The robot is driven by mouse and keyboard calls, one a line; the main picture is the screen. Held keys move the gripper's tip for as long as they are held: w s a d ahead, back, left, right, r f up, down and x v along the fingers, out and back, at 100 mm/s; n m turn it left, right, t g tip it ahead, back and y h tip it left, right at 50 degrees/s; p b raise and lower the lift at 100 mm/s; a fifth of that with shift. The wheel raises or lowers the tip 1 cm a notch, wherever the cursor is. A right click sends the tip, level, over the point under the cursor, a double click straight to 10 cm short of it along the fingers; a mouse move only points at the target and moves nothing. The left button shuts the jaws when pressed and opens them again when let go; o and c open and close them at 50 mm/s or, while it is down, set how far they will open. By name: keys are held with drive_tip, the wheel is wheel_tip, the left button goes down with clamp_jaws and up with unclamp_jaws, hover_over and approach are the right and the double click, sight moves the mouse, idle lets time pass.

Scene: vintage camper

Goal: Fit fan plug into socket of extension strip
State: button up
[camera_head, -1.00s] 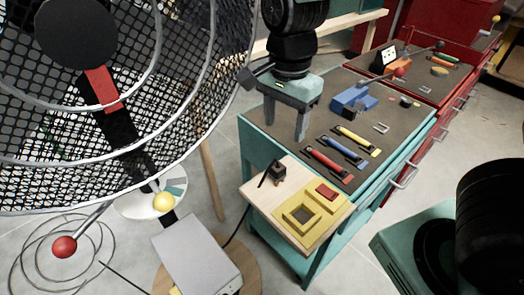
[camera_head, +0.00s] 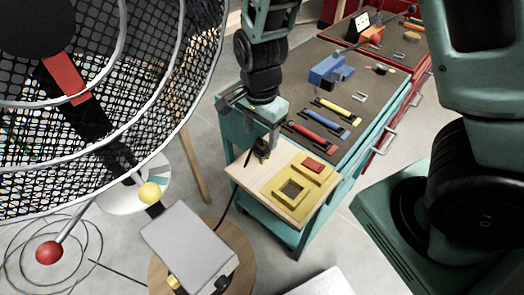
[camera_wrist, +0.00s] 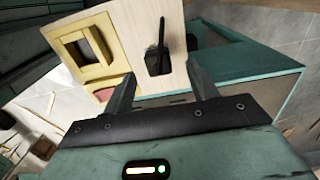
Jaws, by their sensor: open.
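The black plug (camera_head: 262,151) stands on the wooden board (camera_head: 245,178), with a dark cord running off it. It also shows in the wrist view (camera_wrist: 158,62), between and just beyond the fingertips. My gripper (camera_head: 256,135) is open and empty, directly above the plug in the head view and partly covering it. Both fingers show in the wrist view (camera_wrist: 161,88). A yellow unit (camera_head: 280,202) with a square recess and a red piece (camera_head: 313,165) lies on the same board; it looks like the extension strip. The recess is empty.
The large fan (camera_head: 100,100) fills the left. A grey box (camera_head: 187,245) sits on a round wooden stool. Behind the board, the teal workbench (camera_head: 300,85) holds red, blue and yellow tools (camera_head: 316,136) and a blue vise (camera_head: 330,70).

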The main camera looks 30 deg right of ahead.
sight(262, 144)
wheel_tip(262, 144, down, 5)
drive_tip(key=shift+s+d+f, duration=0.1)
idle(0.3)
drive_tip(key=c, duration=1.1)
